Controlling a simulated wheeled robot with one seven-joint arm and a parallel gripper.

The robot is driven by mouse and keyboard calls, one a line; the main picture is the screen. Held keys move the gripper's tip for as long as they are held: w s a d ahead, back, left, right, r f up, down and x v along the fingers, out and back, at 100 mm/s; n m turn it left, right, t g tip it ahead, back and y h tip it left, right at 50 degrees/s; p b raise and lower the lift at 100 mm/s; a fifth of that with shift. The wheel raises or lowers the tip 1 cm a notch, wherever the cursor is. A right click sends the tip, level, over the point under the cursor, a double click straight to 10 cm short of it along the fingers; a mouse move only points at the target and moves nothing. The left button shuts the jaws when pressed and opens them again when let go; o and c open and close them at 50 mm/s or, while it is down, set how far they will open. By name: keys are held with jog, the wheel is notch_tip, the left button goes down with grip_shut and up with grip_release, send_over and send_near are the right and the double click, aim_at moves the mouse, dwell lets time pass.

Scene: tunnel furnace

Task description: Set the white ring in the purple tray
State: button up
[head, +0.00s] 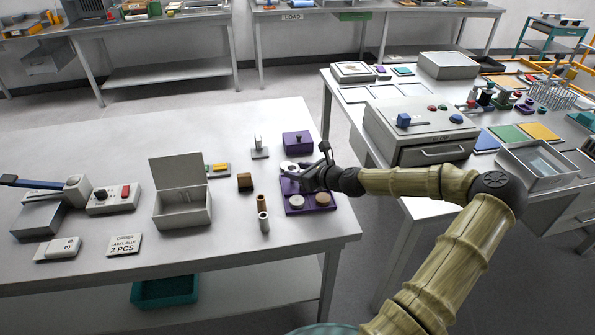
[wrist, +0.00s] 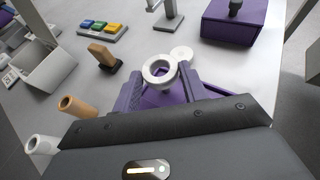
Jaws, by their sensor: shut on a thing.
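My gripper (head: 297,174) is over the back part of the purple tray (head: 310,209) and is shut on the white ring (wrist: 158,71). In the wrist view the ring is between the two fingertips, its hole facing up, with purple tray (wrist: 160,99) visible below. I cannot tell whether the ring touches the tray. A flat white disc (wrist: 182,54) shows just past the ring. In the head view a cream disc (head: 297,202) and a brown disc (head: 323,199) sit in the tray's front part. My fingers hide part of the tray.
A purple lidded box (head: 297,142) stands behind the tray. A white stand (head: 260,147), a brown block (head: 245,181), a tan tube (head: 261,203) and a white tube (head: 263,222) are to the left. An open grey box (head: 182,205) is further left.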

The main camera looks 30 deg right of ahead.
jog(key=shift+w+a+f+b, duration=0.1)
jog(key=shift+f+b, duration=0.35)
jog(key=shift+f, duration=0.9)
jog(key=shift+f, duration=0.2)
jog(key=o, duration=1.4)
jog(key=shift+c, duration=0.2)
jog(key=shift+r+p, duration=0.1)
jog(key=shift+p, duration=0.2)
notch_tip(320, 180, up, 7)
jog(key=p, duration=0.6)
jog(key=shift+p, duration=0.3)
